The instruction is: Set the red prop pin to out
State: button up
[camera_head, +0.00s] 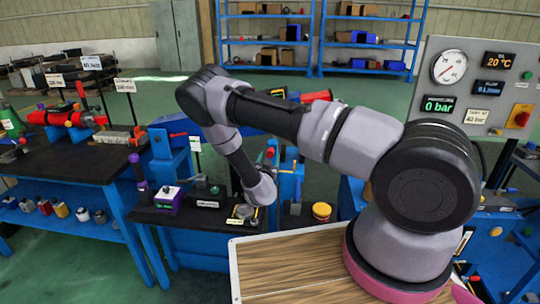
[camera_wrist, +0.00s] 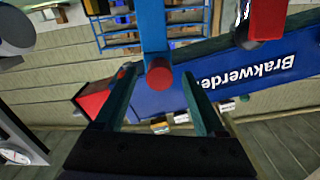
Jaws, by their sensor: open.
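A red pin with a round end (camera_wrist: 158,74) shows in the wrist view, in front of a blue post (camera_wrist: 152,25). I take it for the red prop pin. My gripper (camera_wrist: 163,82) is open, one dark green finger on each side of the pin's end, with gaps visible on both sides. Whether the tips reach past the pin in depth is unclear. In the head view my wrist hangs low over the middle blue stand, and my gripper's fingers cannot be made out clearly there.
The wrist view, upside down, has a blue sign (camera_wrist: 235,75), another red cylinder (camera_wrist: 267,18) and a red block (camera_wrist: 95,98) nearby. The head view shows a purple-and-white box (camera_head: 169,197), a yellow button (camera_head: 321,210), a gauge panel (camera_head: 480,85) and a left bench (camera_head: 70,165).

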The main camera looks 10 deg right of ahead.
aim_at(269, 155)
jog(key=shift+x, duration=1.7)
grip_shut()
jog(key=shift+a, duration=0.1)
